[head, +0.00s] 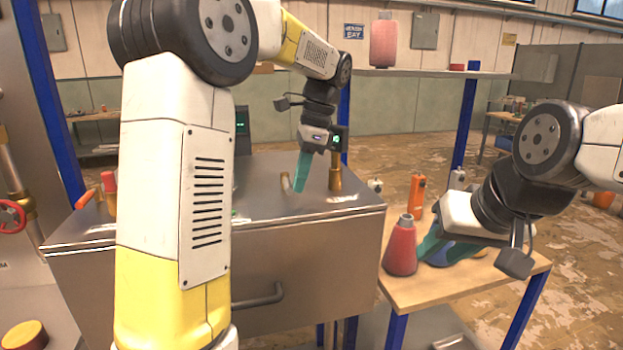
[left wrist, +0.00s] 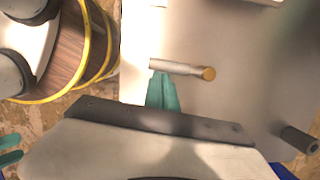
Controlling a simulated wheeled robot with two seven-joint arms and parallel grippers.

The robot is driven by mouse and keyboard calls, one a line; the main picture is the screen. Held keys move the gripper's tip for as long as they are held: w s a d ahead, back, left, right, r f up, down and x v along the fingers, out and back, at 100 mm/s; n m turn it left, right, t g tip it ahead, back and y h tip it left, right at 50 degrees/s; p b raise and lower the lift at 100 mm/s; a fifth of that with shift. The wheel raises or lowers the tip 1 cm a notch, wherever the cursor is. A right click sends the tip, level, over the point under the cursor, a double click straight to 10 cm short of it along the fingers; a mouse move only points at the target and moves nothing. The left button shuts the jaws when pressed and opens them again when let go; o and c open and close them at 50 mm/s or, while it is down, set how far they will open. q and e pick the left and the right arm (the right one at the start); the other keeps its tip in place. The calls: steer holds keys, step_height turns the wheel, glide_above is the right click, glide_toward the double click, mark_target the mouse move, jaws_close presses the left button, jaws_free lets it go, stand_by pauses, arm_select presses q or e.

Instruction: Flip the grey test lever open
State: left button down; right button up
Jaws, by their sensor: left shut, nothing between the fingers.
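The grey test lever (left wrist: 178,67) shows in the left wrist view as a short grey rod with an orange-yellow end, lying across the picture. In the head view, a small pale post (head: 285,182) on the metal chamber top may be the same lever; I cannot be sure. My left gripper (head: 301,178) is shut and empty, its teal fingers pointing down just above the chamber top. In the left wrist view its fingertips (left wrist: 162,88) are right beside the lever; I cannot tell whether they touch. My right gripper (head: 440,246) is at the side table, fingers apart.
The metal chamber (head: 310,255) has a front handle (head: 262,297). A brass post (head: 335,172) stands close right of my left gripper. The wooden side table (head: 405,289) holds a red bottle (head: 401,248), an orange bottle (head: 416,193) and a blue thing near my right gripper.

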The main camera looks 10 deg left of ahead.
arm_select(q)
steer(key=a+m, duration=0.1)
steer(key=s+a+m, duration=0.1)
steer(key=m, duration=0.1)
steer(key=m+t, duration=0.1)
steer(key=shift+s+a, duration=0.25)
steer(key=shift+a, duration=0.15)
steer(key=a+m, duration=0.1)
steer(key=m, duration=0.1)
steer(key=a+m+t, duration=0.1)
steer(key=m, duration=0.2)
steer(key=shift+s+a, duration=0.1)
steer(key=shift+a, duration=0.3)
steer(key=a+m, duration=0.1)
steer(key=m, duration=0.1)
steer(key=shift+w+a+m+t+h, duration=0.2)
steer(key=shift+a+m+t+h, duration=0.1)
steer(key=shift+a+t, duration=0.1)
steer(key=m, duration=0.1)
steer(key=a+m, duration=0.1)
steer(key=shift+w+a+m, duration=0.2)
steer(key=shift+w+m, duration=0.1)
steer(key=shift+w, duration=0.05)
steer(key=shift+w+a, duration=0.6)
steer(key=shift+a, duration=0.2)
steer(key=v, duration=0.8)
steer(key=shift+h, duration=0.3)
steer(key=shift+s, duration=0.15)
